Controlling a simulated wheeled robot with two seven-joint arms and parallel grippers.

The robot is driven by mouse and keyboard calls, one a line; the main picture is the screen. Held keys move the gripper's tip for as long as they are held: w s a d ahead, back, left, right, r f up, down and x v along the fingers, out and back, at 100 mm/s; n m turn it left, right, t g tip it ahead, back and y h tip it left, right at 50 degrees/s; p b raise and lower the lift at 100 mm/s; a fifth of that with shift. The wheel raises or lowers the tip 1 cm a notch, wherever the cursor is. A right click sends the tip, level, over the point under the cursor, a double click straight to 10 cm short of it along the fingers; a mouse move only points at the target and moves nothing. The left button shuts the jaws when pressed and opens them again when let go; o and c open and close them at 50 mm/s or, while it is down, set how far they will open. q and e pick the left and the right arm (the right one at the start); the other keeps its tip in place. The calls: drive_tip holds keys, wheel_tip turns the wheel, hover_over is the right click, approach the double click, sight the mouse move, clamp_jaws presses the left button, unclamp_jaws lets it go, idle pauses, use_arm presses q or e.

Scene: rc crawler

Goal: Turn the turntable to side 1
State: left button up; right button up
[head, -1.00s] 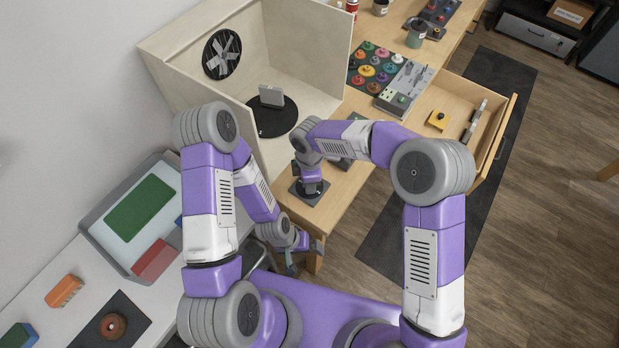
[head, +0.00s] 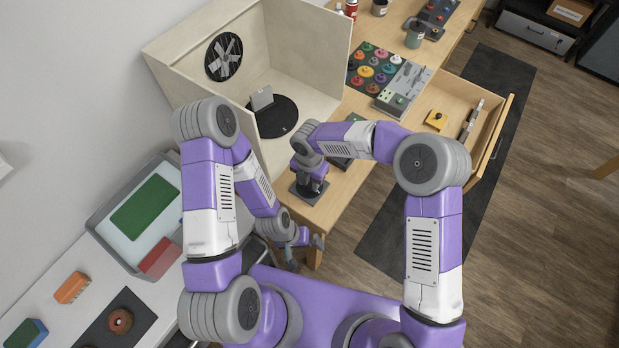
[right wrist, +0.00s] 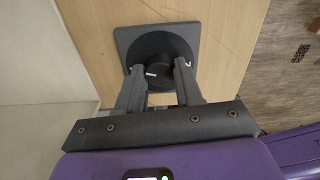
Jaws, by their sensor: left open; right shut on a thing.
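The turntable (head: 272,124) is a black disc on the floor of an open pale booth. A grey block (head: 262,98) stands upright on it, turned at an angle to my view. A small light mark shows near the disc's front edge. On the table in front of the booth, a black round knob (right wrist: 160,55) with white marks sits on a dark square plate (right wrist: 127,37). My right gripper (right wrist: 159,77) is shut on the knob, one finger on each side; it also shows in the head view (head: 309,188). My left gripper (head: 305,254) is open and empty, low by the table's front corner.
An open drawer (head: 492,145) holds a yellow item. A panel of coloured knobs (head: 372,66) lies to the right of the booth. A grey tray (head: 108,235) stands on the white table at left.

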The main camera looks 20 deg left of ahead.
drive_tip(key=shift+n+p, duration=0.35)
drive_tip(key=shift+n, duration=1.25)
drive_tip(key=o, duration=1)
drive_tip(key=shift+o, duration=0.2)
wheel_tip(320, 180, up, 8)
drive_tip(key=shift+f, duration=0.15)
